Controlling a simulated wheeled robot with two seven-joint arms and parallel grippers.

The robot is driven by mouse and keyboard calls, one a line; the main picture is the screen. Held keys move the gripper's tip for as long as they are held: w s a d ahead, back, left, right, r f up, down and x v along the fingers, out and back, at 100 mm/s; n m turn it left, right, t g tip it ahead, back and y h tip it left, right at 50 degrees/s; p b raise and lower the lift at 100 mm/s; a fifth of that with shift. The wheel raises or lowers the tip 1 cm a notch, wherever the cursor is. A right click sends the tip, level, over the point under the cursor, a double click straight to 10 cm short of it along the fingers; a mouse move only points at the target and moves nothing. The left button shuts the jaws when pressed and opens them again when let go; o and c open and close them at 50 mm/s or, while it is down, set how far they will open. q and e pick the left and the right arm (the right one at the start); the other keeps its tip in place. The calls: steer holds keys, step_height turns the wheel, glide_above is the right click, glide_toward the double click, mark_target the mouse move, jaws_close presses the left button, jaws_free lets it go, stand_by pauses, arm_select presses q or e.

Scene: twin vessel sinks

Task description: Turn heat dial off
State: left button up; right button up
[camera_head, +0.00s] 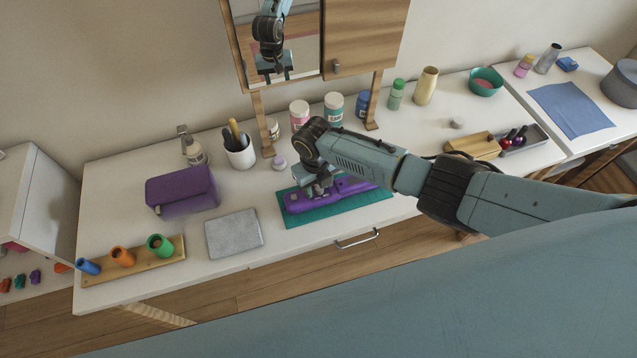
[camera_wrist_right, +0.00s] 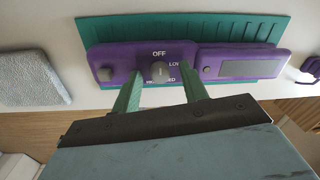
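A purple heat device (camera_head: 345,190) lies on a teal ribbed mat (camera_head: 300,219) on the white counter; the device also shows in the right wrist view (camera_wrist_right: 215,56). Its round grey heat dial (camera_wrist_right: 159,71) has OFF printed above it and LOW to its right. The lower labels are partly covered by my fingers, and the dial's setting is too small to tell. My right gripper (camera_wrist_right: 160,84) is open, with one green finger on each side of the dial; contact cannot be told. In the head view my right gripper (camera_head: 318,190) is over the device's left end. My left gripper is out of view.
A grey slab (camera_head: 234,234) and a purple case (camera_head: 182,190) lie left of the mat. A white cup of tools (camera_head: 239,153) and several jars stand behind. A wooden box (camera_head: 473,146) is to the right. A drawer handle (camera_head: 357,239) is on the front.

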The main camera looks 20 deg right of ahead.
mark_target(316, 189)
steer(key=shift+r, duration=0.1)
step_height(316, 189, up, 13)
steer(key=p, duration=0.1)
steer(key=shift+a, duration=0.35)
steer(key=shift+r, duration=0.1)
stand_by(0.4)
